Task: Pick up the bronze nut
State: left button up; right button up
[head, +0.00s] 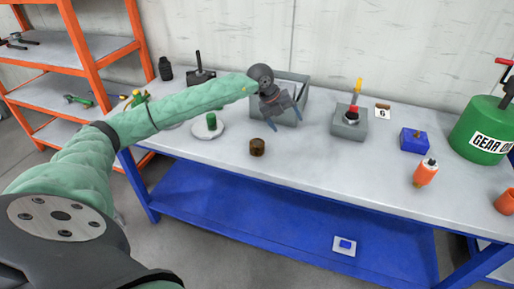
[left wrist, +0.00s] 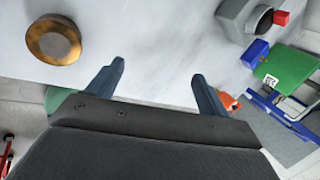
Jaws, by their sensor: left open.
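The bronze nut (head: 257,147) is a short brown round piece standing on the grey tabletop near its front edge. In the left wrist view the bronze nut (left wrist: 54,40) shows a shiny rim and a dark middle, at the upper left. My left gripper (head: 285,118) is above the table, behind and to the right of the nut, in front of a grey bin. Its two fingers (left wrist: 158,82) are apart with nothing between them. The nut lies outside the fingers, to their left in the left wrist view. My right gripper is not in view.
A grey open bin (head: 299,80) stands behind my gripper. A grey jack (head: 349,122) with a red top stands to the right, then a blue block (head: 414,139) and an orange bottle (head: 426,173). A white disc with a green piece (head: 211,122) is left. The tabletop around the nut is clear.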

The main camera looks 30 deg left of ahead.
aim_at(257, 143)
pick_arm(q)
jog(key=s+a+f+n+g+y, duration=0.1)
jog(key=a, duration=0.1)
jog(key=s+a+f+n+g+y, duration=0.1)
jog(key=s+a, duration=0.1)
jog(key=s+a+f+n+g+y, duration=0.1)
jog(key=a+y, duration=0.1)
jog(key=a, duration=0.1)
jog(key=shift+s+n, duration=0.35)
jog(key=shift+n, duration=0.05)
jog(key=shift+s+a+n+g+y, duration=0.3)
jog(key=shift+s+a, duration=0.05)
jog(key=shift+a, duration=0.05)
jog(key=shift+f+p, duration=0.6)
jog(key=shift+f, duration=0.7)
jog(key=f+p, duration=0.1)
jog(key=f, duration=0.1)
jog(key=f+p, duration=0.1)
jog(key=f, duration=0.1)
jog(key=shift+s+p, duration=0.3)
jog(key=shift+s, duration=0.05)
jog(key=shift+a+f, duration=0.1)
jog(key=shift+f, duration=0.45)
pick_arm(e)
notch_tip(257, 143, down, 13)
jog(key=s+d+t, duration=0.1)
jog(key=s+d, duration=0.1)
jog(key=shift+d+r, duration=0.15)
